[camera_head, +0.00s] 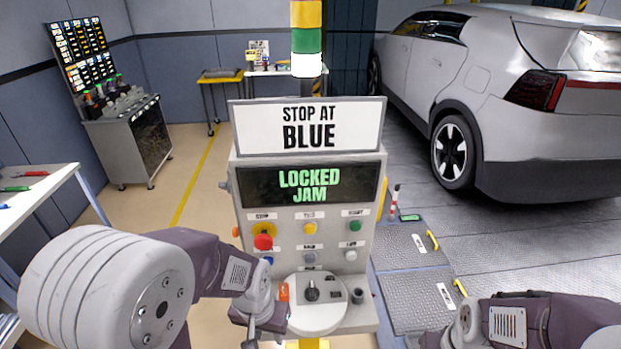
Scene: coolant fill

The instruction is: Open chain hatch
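Two dark textured floor plates lie to the right of the console, an upper one (399,248) and a lower one (410,305). Each has a yellow handle at its right edge and a white label too small to read. Both look closed and flat. I cannot tell which is the chain hatch. My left gripper (249,338) hangs at the bottom, in front of the console's lower left corner, apart from the plates; its fingers are small and partly cut off.
The grey console (341,222) stands in the middle, its screen (309,186) reading "LOCKED JAM". A sign (308,127) above reads "STOP AT BLUE". A silver car (480,90) stands behind right. A white table (45,200) and tool cabinet (130,145) are left.

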